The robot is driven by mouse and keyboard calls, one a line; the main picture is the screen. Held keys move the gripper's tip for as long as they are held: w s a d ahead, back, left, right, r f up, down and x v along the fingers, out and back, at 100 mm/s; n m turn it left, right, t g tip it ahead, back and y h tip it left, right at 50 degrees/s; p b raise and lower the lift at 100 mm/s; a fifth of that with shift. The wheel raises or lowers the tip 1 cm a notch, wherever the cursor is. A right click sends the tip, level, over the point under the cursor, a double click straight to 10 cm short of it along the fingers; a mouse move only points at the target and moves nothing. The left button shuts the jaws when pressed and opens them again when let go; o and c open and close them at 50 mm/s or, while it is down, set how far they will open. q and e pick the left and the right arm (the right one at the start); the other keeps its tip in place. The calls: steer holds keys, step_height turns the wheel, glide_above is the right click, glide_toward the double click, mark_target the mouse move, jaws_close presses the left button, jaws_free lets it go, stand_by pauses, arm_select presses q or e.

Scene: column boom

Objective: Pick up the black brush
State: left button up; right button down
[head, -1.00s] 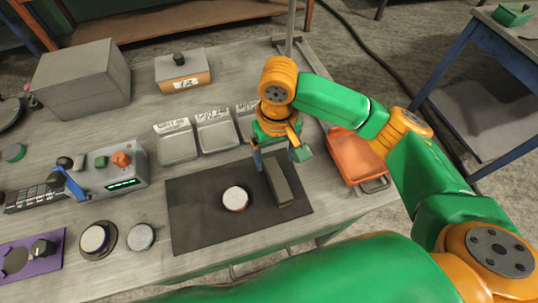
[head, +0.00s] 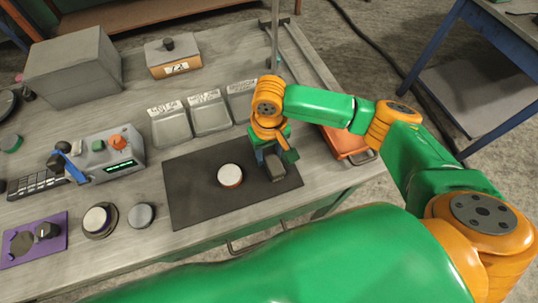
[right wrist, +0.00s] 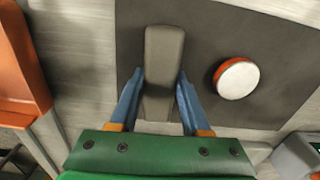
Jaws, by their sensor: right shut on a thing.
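The black brush, a dark grey oblong block (head: 277,173), is at the right part of the dark mat (head: 197,205). My right gripper (head: 270,164) is over it from above and hides much of it in the head view. In the right wrist view the brush (right wrist: 163,50) lies lengthwise between the two blue fingers of my right gripper (right wrist: 158,85), which are shut on its sides. I cannot tell whether the brush still touches the mat. My left gripper is not in view.
A round white puck with an orange-red side (head: 230,175) sits on the mat left of the brush. Labelled grey trays (head: 210,115) stand behind the mat. An orange tray (head: 340,141) is at the table's right edge. A control box (head: 115,153) stands left.

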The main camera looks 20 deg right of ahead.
steer(key=shift+w, duration=0.1)
steer(key=shift+r, duration=0.15)
step_height(320, 180, up, 2)
steer(key=shift+r+b, duration=0.1)
steer(key=shift+b, duration=0.2)
steer(key=s+a+r+p, duration=0.1)
steer(key=s+a+r, duration=0.6)
steer(key=s+r, duration=0.3)
steer(key=shift+s+a+r+p, duration=0.25)
steer(key=shift+s+a+p, duration=0.15)
steer(key=shift+s, duration=0.5)
